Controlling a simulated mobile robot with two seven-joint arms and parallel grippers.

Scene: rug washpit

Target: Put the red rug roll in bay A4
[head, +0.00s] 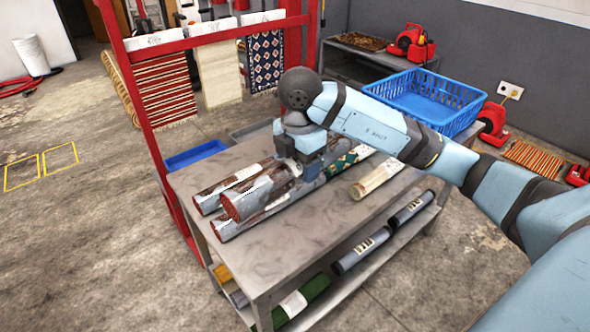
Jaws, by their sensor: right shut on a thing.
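My right gripper (305,168) is over the grey table (300,250), shut on a rug roll with a reddish-brown end (255,196), which I take to be the red rug roll. The roll is wrapped in shiny film and lies level, close over another wrapped roll (222,230); I cannot tell if they touch. The gripper and wrist hide its far part. A similar roll (208,204) lies just behind it. I cannot make out a bay marked A4. My left gripper is out of view.
A green patterned roll (350,158) and a cream roll (378,180) lie on the table's right. Grey rolls (360,250) and a green roll (300,302) lie on the lower shelf. A red frame (140,110) stands along the left side. A blue crate (425,100) is behind my arm.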

